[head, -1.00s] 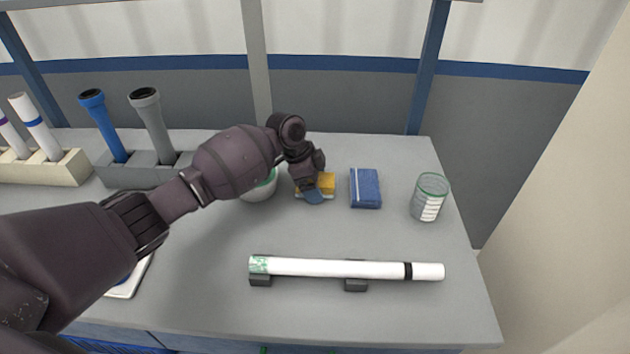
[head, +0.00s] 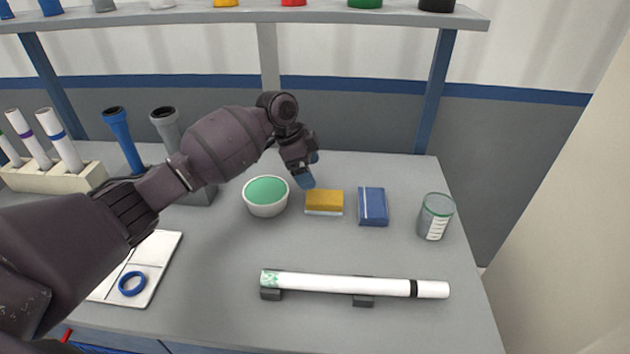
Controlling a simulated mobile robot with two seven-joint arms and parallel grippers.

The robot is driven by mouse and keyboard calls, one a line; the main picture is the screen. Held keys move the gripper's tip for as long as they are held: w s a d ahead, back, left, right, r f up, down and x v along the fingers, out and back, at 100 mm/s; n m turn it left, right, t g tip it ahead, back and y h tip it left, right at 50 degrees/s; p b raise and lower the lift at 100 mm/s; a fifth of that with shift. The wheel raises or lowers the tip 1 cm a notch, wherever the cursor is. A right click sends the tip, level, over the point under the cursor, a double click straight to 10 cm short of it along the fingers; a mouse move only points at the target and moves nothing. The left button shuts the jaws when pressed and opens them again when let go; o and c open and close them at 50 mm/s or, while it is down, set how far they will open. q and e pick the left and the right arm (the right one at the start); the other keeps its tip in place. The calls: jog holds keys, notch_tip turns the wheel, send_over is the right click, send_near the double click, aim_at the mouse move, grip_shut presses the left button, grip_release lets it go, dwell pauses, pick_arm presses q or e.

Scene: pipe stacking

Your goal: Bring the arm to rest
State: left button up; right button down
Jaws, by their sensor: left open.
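My left arm comes in from the left and reaches across the table (head: 225,285). Its gripper (head: 308,178) is at the far side of the table, open, pointing down, with blue fingertips. It is just behind and left of a yellow sponge (head: 324,202) and right of a white bowl with a green top (head: 266,196). Nothing shows between its fingers. A white pipe with a black band (head: 350,284) lies on two dark rests at the front. My right gripper is not in view.
A blue folded cloth or pack (head: 373,206) and a glass jar (head: 435,216) stand right of the sponge. A holder with white tubes (head: 55,177) and blue and grey pipes stand at the left. A blue ring (head: 132,284) lies on a white board. A shelf (head: 350,17) runs above.

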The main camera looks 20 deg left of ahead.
pick_arm(q)
jog(key=shift+v, duration=0.8)
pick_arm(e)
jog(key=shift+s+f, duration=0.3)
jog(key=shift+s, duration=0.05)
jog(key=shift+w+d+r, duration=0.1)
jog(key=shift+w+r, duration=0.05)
